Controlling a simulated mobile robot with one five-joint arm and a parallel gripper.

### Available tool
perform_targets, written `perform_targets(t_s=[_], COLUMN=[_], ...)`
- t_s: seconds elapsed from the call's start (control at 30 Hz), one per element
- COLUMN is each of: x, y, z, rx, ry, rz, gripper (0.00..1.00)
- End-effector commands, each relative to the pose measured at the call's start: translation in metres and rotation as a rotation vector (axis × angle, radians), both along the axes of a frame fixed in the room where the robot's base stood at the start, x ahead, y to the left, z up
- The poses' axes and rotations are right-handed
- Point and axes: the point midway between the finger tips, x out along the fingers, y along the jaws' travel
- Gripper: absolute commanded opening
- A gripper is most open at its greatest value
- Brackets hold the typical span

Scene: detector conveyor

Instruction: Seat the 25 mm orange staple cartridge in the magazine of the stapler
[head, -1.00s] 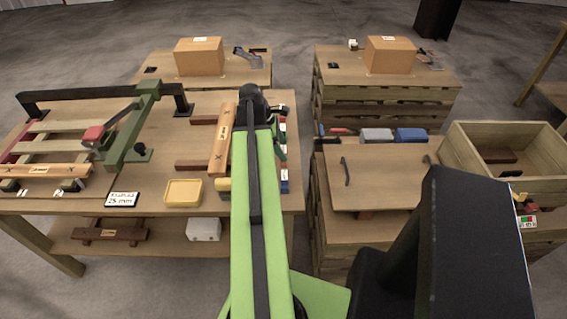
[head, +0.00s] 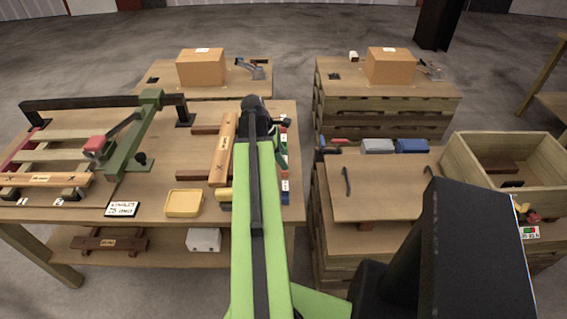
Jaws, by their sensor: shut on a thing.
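A green lever tool with a red block (head: 95,146), apparently the stapler, stands on the left bench under a black rail. A card (head: 122,209) with 25 mm lettering lies in front of it. My green arm reaches forward over the right side of this bench. My gripper is hidden behind the arm's black far end, so I cannot see its jaws or what they hold. I cannot make out the orange cartridge. Small coloured pieces with white labels (head: 285,185) line the bench's right edge, partly covered by my arm.
A yellow tray (head: 184,203) and a wooden bar (head: 223,148) lie left of my arm. A lidded pallet stack (head: 385,185) and an open wooden crate (head: 460,165) stand right. Cardboard boxes (head: 201,68) sit on the rear stacks. A floor gap separates bench and stacks.

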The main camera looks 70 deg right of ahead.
Motion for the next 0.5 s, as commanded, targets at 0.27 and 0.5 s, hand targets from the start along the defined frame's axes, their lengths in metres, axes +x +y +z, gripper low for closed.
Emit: perform_targets(t_s=[0.27,0.5], x=[0.0,-0.03], y=[0.0,0.007], z=[0.029,0.065], rx=[0.0,-0.001], ry=[0.0,0.0], rz=[0.0,-0.004], gripper=[0.0,0.0])
